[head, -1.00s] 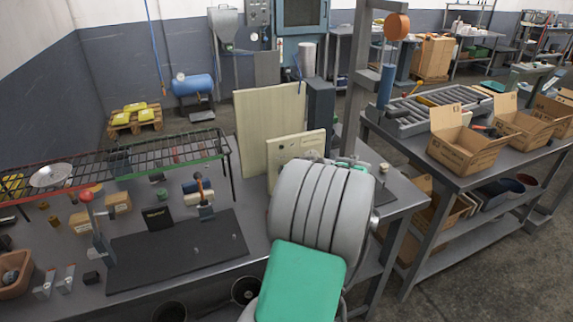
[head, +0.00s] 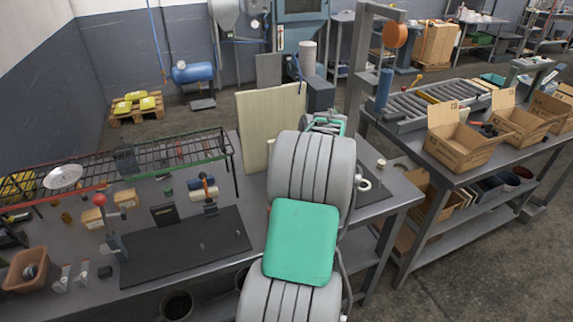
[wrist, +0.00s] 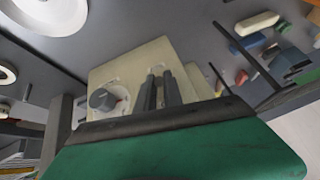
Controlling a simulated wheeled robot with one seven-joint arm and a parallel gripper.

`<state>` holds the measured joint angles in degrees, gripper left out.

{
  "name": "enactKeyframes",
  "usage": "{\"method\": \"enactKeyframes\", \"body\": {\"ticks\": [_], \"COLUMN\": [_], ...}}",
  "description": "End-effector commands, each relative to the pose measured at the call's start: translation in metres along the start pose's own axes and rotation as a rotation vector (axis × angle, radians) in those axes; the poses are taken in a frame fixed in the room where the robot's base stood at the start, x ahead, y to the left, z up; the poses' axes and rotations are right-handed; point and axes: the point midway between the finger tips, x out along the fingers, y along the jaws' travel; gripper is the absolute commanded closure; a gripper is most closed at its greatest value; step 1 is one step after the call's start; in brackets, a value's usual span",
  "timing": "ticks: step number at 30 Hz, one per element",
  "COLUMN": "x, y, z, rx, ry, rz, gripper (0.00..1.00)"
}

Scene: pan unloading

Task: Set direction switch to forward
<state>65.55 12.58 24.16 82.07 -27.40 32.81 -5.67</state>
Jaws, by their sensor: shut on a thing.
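In the wrist view a cream control panel (wrist: 128,72) stands in front of my gripper (wrist: 160,90). A round grey knob (wrist: 103,99) on a pale dial sits on its left part. My two dark fingers are close together, right of the knob, against the panel face. They are shut on a small part there, taken as the direction switch, which the fingers mostly hide. I cannot tell its setting. In the head view my arm covers my fingers and most of the panel; only a cream sliver (head: 256,158) shows left of the arm.
A tall pale board (head: 268,115) stands behind the panel on the grey workbench. A wire rack (head: 150,155) and a black mat (head: 180,247) lie to the left. A second bench with open cardboard boxes (head: 460,148) is at the right.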

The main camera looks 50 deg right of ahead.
Motion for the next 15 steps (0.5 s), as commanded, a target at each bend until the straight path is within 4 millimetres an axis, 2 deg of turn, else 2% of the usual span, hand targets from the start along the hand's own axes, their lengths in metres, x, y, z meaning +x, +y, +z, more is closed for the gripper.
{"method": "enactKeyframes", "body": {"ticks": [6, 7, 15], "x": [0.0000, 0.0000, 0.0000], "y": [0.0003, 0.0003, 0.0001], "z": [0.0001, 0.0000, -0.0001], "rx": [0.001, 0.001, 0.000], "ry": [0.001, 0.001, 0.001], "rz": [0.001, 0.001, 0.000], "gripper": [1.00, 0.87, 0.67]}}
